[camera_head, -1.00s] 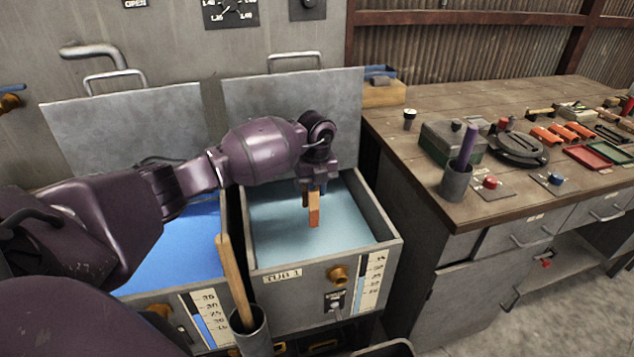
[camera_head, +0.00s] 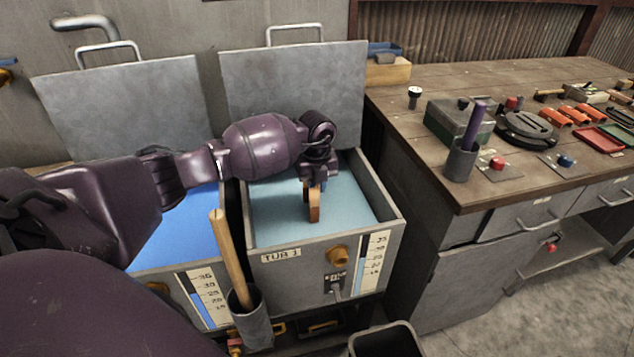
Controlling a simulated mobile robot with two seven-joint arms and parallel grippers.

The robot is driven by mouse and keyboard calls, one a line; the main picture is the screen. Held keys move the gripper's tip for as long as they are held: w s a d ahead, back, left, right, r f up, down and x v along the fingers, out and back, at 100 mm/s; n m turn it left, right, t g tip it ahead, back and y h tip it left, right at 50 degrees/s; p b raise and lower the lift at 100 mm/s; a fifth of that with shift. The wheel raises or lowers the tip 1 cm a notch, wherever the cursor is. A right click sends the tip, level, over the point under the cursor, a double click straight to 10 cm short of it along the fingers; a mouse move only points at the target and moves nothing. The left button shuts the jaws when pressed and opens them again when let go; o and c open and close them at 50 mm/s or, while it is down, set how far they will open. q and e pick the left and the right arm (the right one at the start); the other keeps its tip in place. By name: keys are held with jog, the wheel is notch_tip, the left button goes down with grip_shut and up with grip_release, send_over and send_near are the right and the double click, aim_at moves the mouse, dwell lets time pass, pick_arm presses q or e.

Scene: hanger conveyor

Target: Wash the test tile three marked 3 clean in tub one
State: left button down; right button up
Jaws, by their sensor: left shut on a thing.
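Tub one (camera_head: 388,232), a grey metal tank labelled TUB 1, stands open with pale blue-green liquid in it. My left gripper (camera_head: 314,190) reaches over it from the left, pointing down, and is shut on a narrow orange-brown piece (camera_head: 314,208). This is seen nearly edge-on, so no number 3 shows and I cannot tell how clean it is. It hangs over the liquid in the picture; whether its lower end touches the liquid I cannot tell. My right gripper is not in view.
A second tub with bright blue liquid (camera_head: 180,235) stands to the left. Raised lids (camera_head: 295,95) stand behind the tubs. A wooden handle (camera_head: 230,255) rises from a cup at the front. A workbench (camera_head: 430,145) with several tools is on the right. A dark bin (camera_head: 385,345) stands below.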

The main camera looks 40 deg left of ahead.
pick_arm(q)
jog(key=shift+f, duration=0.1)
